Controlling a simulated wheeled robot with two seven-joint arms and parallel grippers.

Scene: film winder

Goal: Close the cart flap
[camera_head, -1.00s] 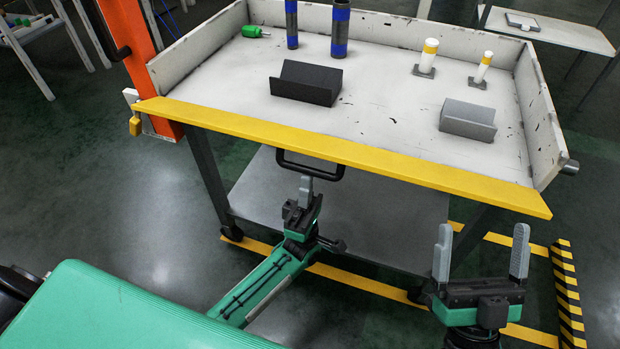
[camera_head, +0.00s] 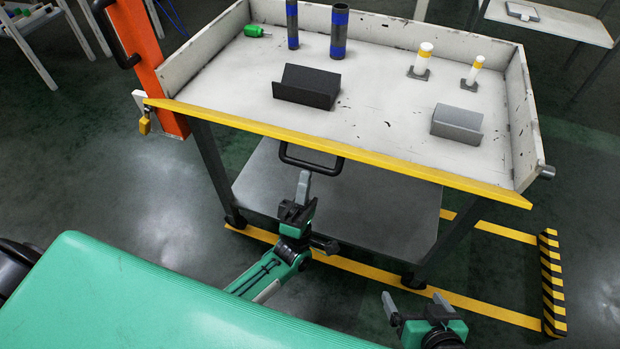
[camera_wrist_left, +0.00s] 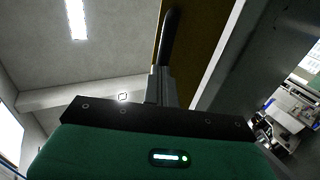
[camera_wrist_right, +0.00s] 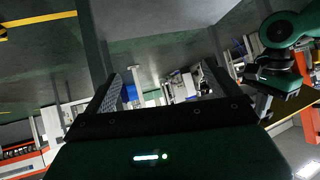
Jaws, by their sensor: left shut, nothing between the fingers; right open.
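The cart (camera_head: 390,92) stands ahead, a worn white tray on dark legs. Its front flap (camera_head: 335,151) shows as a long yellow strip along the tray's near edge; its exact tilt is hard to tell. A black handle (camera_head: 311,166) sits just below the strip. My left gripper (camera_head: 304,182) is shut and empty, pointing up at the handle's near left part; I cannot tell if it touches. In the left wrist view the shut fingers (camera_wrist_left: 165,60) rise beside a brownish panel. My right gripper (camera_head: 416,303) is open and empty, low in front of the cart's right half.
An orange post (camera_head: 142,48) stands at left. A striped barrier (camera_head: 552,285) lies at right on open floor.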

